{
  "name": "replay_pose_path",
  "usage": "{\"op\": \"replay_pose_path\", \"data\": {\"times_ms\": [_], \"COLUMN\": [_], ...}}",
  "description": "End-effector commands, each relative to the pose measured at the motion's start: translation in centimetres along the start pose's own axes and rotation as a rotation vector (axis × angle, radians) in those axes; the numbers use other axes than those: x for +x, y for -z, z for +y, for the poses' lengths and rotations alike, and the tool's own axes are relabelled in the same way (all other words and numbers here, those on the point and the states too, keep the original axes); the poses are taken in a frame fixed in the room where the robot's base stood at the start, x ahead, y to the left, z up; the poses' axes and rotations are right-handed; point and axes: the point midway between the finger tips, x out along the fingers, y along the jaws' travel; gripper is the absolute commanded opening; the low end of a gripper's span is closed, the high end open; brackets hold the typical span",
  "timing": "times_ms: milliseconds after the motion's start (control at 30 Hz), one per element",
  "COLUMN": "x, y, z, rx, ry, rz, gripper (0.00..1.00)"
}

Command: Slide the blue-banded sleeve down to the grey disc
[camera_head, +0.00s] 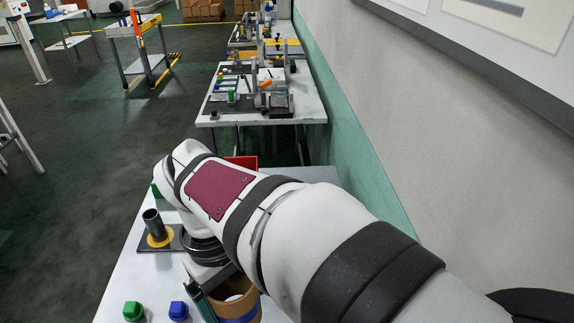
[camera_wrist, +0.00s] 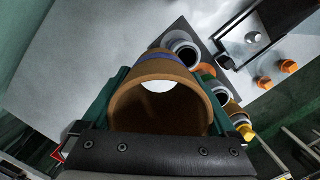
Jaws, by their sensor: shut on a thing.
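My gripper (camera_wrist: 164,82) is shut on a brown sleeve, with one dark green finger on each side of it. The brown sleeve (camera_wrist: 118,102) fills the middle of the wrist view, and I look into its open end. Its blue band (camera_wrist: 163,56) shows near the far end. In the head view the sleeve (camera_head: 247,290) and its blue band (camera_head: 240,318) show at the bottom, partly behind my arm. A bright white patch shows through the bore. I cannot make out the grey disc for certain; my arm and the sleeve hide part of the bench.
A dark post (camera_head: 153,224) with a yellow disc at its foot stands on a dark plate at the bench's left. A green cap (camera_head: 133,311) and a blue cap (camera_head: 179,311) lie in front. The wrist view shows a grey tube (camera_wrist: 184,52) just beyond the sleeve and orange knobs (camera_wrist: 288,66).

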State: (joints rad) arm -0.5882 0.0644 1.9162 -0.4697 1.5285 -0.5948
Motion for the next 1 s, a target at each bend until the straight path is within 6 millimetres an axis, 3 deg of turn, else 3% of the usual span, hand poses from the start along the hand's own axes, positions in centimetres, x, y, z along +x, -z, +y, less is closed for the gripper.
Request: {"op": "replay_pose_path", "data": {"times_ms": [33,100,233,533,800,1000], "x": [0.4,0.9,1.4,1.5,4.1,5.0], "y": [-0.3,-0.8,-1.3,-1.4,-1.0,-0.9], "z": [-1.9,-3.7,-5.3,-5.3,-5.3,-5.3], "rx": [-0.077,-0.161,-0.234,-0.238,-0.237,-0.236], "ry": [-0.009,-0.018,-0.027,-0.028,-0.029,-0.027], "rz": [-0.001,-0.001,0.0,0.0,-0.001,-0.001], "gripper": [0.38,0.38,0.38,0.38,0.38,0.38]}}
